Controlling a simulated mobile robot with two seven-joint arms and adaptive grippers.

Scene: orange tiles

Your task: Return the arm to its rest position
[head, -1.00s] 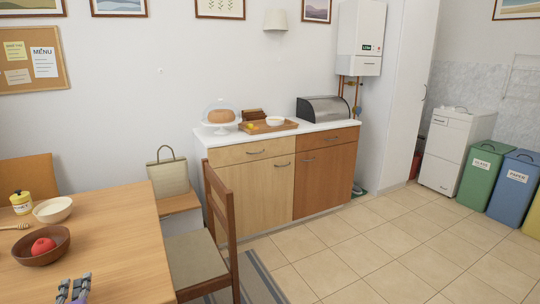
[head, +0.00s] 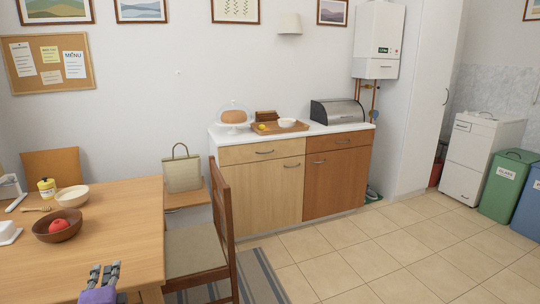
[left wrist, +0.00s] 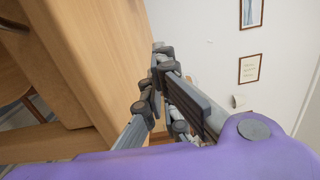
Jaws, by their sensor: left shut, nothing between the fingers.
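My left gripper (head: 104,272) shows at the bottom of the head view, at the near right part of the wooden table (head: 125,225). Its grey fingers point away from me, and its purple body is cut by the frame's lower edge. In the left wrist view the gripper (left wrist: 158,85) is shut with nothing held. The table's wood surface (left wrist: 95,45) fills the left of that view close beside the fingers. I cannot tell whether they touch it. My right gripper is not in view.
On the table stand a brown bowl with a red fruit (head: 60,225), a cream bowl (head: 72,196) and a yellow jar (head: 47,188). A wooden chair (head: 200,245) stands at the table's right side. A cabinet (head: 290,180) stands behind. The tiled floor (head: 400,250) at right is clear.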

